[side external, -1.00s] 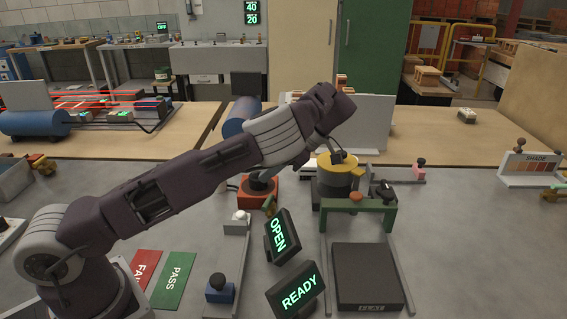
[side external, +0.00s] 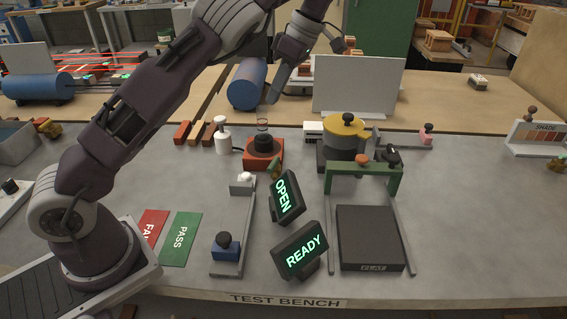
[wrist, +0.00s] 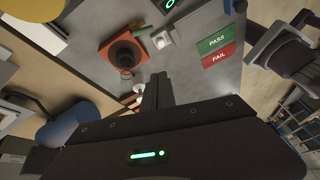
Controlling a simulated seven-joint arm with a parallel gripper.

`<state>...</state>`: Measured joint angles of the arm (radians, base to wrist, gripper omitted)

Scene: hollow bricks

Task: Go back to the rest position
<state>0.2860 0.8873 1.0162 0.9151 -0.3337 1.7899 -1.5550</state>
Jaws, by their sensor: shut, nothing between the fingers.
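My gripper (side external: 273,96) is raised above the back of the bench, with its fingers pointing down and apart from everything below. In the wrist view the fingers (wrist: 157,92) are together with nothing between them. Below it in the side view stands an orange-red block with a black round top (side external: 263,147); it also shows in the wrist view (wrist: 123,51). A small clear ring-like shape shows just above that black top. No marker for a rest position is visible.
A yellow-lidded pot (side external: 346,130) stands behind a green frame (side external: 364,170). A blue cylinder (side external: 247,84) and grey panel (side external: 358,86) stand behind. OPEN (side external: 286,197) and READY (side external: 299,251) signs stand in front, near a dark FLAT plate (side external: 370,238). Open bench lies right.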

